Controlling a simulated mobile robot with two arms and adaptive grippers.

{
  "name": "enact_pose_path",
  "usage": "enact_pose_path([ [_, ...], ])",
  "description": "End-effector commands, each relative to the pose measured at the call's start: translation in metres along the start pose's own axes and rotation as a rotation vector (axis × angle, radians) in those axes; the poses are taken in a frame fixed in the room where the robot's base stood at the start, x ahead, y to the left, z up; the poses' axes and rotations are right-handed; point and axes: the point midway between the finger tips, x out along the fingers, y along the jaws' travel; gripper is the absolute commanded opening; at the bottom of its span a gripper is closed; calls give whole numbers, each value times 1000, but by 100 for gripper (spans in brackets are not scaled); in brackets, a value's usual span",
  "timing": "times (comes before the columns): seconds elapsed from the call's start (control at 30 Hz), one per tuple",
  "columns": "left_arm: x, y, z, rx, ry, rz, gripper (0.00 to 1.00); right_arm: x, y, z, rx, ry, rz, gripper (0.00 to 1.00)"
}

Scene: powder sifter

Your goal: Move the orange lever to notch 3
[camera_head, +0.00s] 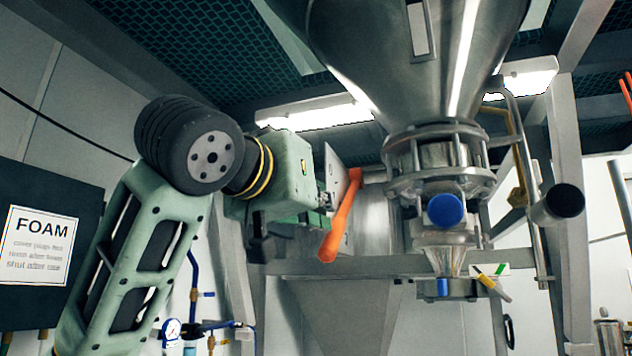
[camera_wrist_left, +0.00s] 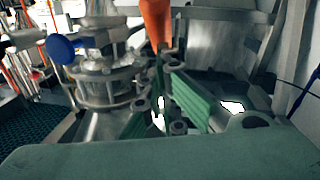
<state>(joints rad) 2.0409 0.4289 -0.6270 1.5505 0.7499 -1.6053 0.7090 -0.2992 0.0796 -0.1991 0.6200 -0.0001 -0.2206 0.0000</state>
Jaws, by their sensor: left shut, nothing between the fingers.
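The orange lever (camera_head: 342,217) hangs tilted in the head view, its upper end at a grey plate (camera_head: 334,172) and its rounded lower end down and to the left. My left gripper (camera_head: 328,200) is just left of the lever, partly hidden behind the plate and lever. In the left wrist view the lever (camera_wrist_left: 155,22) is at the top middle, just beyond the fingertips of my left gripper (camera_wrist_left: 165,68). The fingers are shut with nothing between them. Whether they touch the lever I cannot tell. I cannot read any notch numbers.
A large steel hopper (camera_head: 415,60) narrows to a flanged valve with a blue knob (camera_head: 445,211) right of the lever. A horizontal steel beam (camera_head: 370,265) runs below. A black-ended handle (camera_head: 560,203) is farther right. A dark FOAM-signed panel (camera_head: 40,250) stands left.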

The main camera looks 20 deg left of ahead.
Motion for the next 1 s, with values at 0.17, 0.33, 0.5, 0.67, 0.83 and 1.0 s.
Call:
enact_pose_path([
  [0.17,9,-4,23,-1,-2,1,0,26,-3,3,1,-1,-3,40],
  [0.33,18,-7,37,7,51,9,0,43,-3,5,0,-1,-3,40],
  [0.5,24,-9,43,14,98,15,0,54,-3,6,0,-1,-3,40],
  [0.67,26,-10,44,17,120,18,0,58,-3,6,0,-1,-3,40],
  [0.83,27,-10,44,17,126,18,0,58,-3,6,-1,-1,-3,40],
  [1.0,27,-10,43,17,125,18,0,58,-2,6,-1,-1,-1,40],
])
